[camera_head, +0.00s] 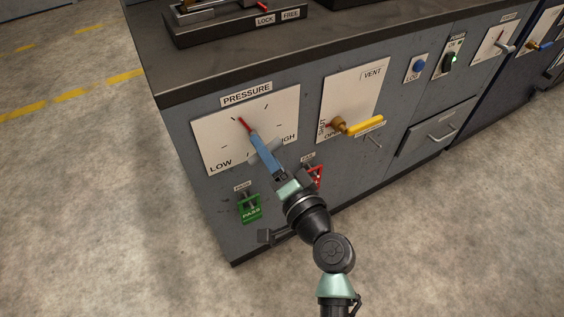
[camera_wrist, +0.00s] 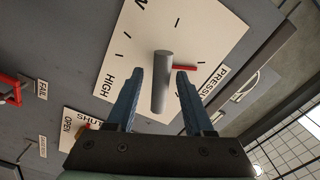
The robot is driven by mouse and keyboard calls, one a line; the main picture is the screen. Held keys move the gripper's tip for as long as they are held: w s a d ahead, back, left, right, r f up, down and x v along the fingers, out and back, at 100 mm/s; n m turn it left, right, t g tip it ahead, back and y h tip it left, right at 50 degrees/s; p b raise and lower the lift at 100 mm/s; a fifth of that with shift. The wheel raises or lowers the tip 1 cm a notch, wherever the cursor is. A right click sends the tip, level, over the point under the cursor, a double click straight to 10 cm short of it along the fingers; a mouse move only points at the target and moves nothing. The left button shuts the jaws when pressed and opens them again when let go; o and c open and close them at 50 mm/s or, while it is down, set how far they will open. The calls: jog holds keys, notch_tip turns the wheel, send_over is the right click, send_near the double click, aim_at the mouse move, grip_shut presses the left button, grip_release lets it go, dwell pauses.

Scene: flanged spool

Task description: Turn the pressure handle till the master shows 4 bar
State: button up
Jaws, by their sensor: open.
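The pressure handle is a grey bar (camera_wrist: 160,88) with a red pointer (camera_wrist: 185,68), standing out from a white dial plate (camera_head: 210,132) marked PRESSURE, LOW and HIGH. In the head view the red pointer (camera_head: 244,124) points to the upper left of the plate. My gripper (camera_head: 256,139) is open at the dial, its blue fingers hiding part of the handle. In the wrist view my gripper (camera_wrist: 160,75) has one finger on each side of the grey bar, with a visible gap on both sides. No pressure gauge reading is visible.
To the right, a yellow lever (camera_head: 364,126) sticks out from the VENT plate (camera_head: 352,84). A drawer (camera_head: 437,128) is farther right. The floor at left is clear.

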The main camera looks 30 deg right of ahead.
jog(key=s, duration=1.1)
jog(key=shift+s+d, duration=0.15)
jog(key=shift+s, duration=0.25)
jog(key=shift+o, duration=0.2)
